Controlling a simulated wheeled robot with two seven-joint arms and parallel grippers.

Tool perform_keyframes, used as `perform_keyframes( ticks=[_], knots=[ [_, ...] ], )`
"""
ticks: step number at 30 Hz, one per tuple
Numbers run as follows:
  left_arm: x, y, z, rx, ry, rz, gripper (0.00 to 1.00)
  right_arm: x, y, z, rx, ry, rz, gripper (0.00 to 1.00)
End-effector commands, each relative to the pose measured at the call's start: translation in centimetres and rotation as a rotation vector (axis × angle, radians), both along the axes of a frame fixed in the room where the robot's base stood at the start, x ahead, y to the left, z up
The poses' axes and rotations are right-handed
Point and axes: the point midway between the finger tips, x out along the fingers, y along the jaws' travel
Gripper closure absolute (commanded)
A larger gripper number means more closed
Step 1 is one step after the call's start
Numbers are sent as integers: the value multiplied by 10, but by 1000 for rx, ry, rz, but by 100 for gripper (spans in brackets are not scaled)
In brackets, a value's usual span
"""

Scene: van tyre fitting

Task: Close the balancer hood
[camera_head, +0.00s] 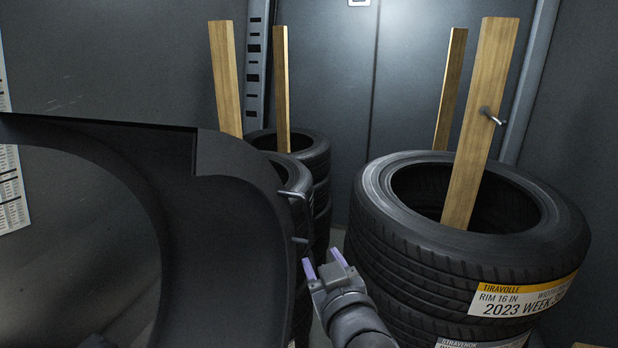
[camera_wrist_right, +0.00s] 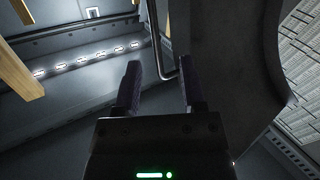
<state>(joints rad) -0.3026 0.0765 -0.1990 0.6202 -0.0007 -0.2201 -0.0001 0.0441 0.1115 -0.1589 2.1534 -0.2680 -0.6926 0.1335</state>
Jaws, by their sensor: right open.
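The balancer hood (camera_head: 225,215) is a large dark curved shell filling the left of the head view; its dark panel (camera_wrist_right: 225,55) also shows in the wrist view. A thin metal handle (camera_head: 294,194) sticks out from its right edge. My right gripper (camera_head: 325,268) is open and empty, just below and right of the handle in the head view. In the right wrist view the bent handle bar (camera_wrist_right: 157,42) reaches down into the gap between the open fingertips (camera_wrist_right: 160,82), nearer the left finger. I cannot tell whether it touches. My left gripper is not in view.
A wide tyre stack (camera_head: 420,255) stands close to the right of my right gripper, with wooden posts (camera_head: 482,120) rising from it. Another tyre stack (camera_head: 318,165) stands behind the hood. A grey wall (camera_head: 340,75) closes off the back. Only a narrow gap separates hood and tyres.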

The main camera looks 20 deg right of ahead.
Motion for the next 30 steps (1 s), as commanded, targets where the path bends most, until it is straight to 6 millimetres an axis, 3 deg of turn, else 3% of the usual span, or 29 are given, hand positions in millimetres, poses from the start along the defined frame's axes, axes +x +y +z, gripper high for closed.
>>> perform_keyframes(
  ticks=[1,3,5,12,18,28,30],
  knots=[
    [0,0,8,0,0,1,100,-2,-1,19,2,-27,-4,48],
    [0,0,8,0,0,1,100,-2,-1,29,4,-48,-6,48],
    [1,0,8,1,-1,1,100,5,-1,29,4,-52,-7,48],
    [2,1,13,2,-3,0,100,62,-3,27,4,-48,-7,48],
    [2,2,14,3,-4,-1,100,90,-4,26,4,-48,-7,48],
    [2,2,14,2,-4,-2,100,95,-4,26,4,-49,-5,48],
    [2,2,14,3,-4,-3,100,95,-4,26,4,-48,-5,62]
  ],
)
